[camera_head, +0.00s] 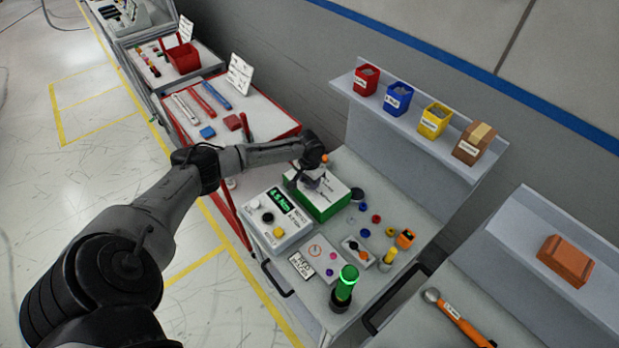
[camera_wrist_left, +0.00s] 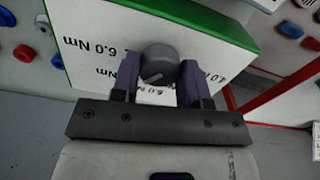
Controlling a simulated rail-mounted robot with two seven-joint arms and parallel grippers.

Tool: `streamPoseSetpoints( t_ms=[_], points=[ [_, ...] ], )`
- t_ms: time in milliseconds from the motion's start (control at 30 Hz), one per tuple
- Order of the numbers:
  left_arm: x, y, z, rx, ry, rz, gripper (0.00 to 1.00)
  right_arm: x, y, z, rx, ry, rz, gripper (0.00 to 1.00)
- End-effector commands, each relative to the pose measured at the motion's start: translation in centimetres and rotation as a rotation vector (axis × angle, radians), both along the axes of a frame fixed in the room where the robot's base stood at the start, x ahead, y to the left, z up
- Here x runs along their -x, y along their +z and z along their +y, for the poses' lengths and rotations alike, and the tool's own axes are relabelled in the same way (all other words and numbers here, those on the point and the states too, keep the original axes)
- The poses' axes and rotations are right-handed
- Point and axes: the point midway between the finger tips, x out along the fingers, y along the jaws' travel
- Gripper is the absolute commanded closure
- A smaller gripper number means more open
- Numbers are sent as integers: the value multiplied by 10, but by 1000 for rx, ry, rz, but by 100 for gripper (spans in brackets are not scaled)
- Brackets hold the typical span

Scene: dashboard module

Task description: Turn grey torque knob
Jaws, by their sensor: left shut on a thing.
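The grey torque knob (camera_wrist_left: 160,65) is on the white face of a white and green box, with printed labels such as "6.0 Nm" around it. In the head view the box (camera_head: 332,203) stands on the bench, and the knob is hidden there by my gripper. My left gripper (camera_head: 309,182) reaches down to the box from the left. In the left wrist view its dark fingers (camera_wrist_left: 160,77) stand on both sides of the knob and are shut on it. My right gripper is not in view.
Left of the box is a grey unit (camera_head: 277,222) with a green display and buttons. A green-topped lamp (camera_head: 345,288) and small knobs stand in front and to the right. A shelf with bins (camera_head: 398,98) is behind. A red-edged table (camera_head: 270,118) adjoins.

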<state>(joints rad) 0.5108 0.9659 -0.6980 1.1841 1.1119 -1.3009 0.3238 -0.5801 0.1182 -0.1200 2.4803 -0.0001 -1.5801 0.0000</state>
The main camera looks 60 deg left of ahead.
Motion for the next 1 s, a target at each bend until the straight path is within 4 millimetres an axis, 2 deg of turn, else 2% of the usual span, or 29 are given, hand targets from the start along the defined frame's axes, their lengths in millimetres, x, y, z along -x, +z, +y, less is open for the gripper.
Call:
streamPoseSetpoints(
  t_ms=[667, 700, 900, 1000],
  points=[
    [0, 0, 0, 1, -51, -1, 83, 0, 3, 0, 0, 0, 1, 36],
    [0, 0, 0, 1, -51, -1, 55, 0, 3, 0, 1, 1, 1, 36],
    [0, 0, 0, 1, -51, -1, 36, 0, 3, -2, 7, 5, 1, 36],
    [0, 0, 0, 0, -51, -1, 34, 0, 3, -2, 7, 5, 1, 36]
  ],
)
